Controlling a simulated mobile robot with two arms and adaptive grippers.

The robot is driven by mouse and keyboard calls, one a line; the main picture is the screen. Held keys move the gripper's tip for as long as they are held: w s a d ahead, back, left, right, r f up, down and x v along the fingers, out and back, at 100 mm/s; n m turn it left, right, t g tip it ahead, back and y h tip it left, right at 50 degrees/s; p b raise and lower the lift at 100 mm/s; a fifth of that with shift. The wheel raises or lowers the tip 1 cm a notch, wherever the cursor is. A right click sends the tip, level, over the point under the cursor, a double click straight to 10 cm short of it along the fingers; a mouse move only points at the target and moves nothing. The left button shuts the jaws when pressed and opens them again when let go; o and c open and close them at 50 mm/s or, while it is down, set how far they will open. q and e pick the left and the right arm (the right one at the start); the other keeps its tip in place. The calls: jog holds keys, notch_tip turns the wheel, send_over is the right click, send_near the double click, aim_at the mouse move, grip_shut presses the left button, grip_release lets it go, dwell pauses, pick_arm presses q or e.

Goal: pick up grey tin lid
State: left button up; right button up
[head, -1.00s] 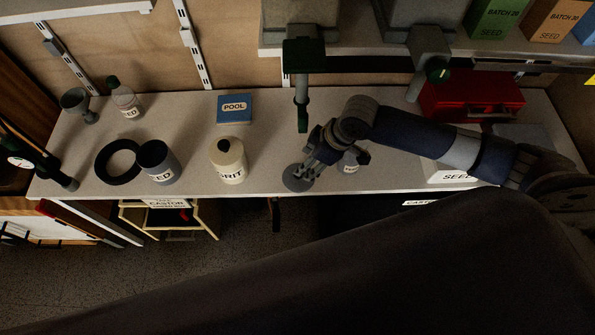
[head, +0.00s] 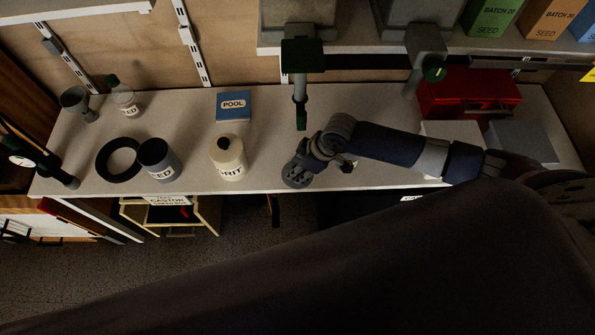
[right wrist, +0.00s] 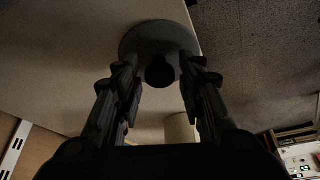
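The grey tin lid (head: 290,181) lies near the front edge of the bench in the head view, mostly covered by my right gripper (head: 303,167). In the right wrist view it shows as a round grey disc (right wrist: 152,37) with a dark knob (right wrist: 160,71). My right gripper (right wrist: 161,75) is open, with one finger on each side of the knob. I see a gap beside the knob, so the fingers do not look closed on it. My left gripper is not in view.
A cream GRIT bottle (head: 228,160), a grey tin (head: 159,160) and a black ring (head: 102,160) stand to the left. A blue POOL box (head: 234,106) is behind. A green-tipped spout (head: 300,105) hangs above. A red case (head: 465,93) sits at back right.

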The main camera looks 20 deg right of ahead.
jog(key=c, duration=0.4)
jog(key=shift+r, duration=0.1)
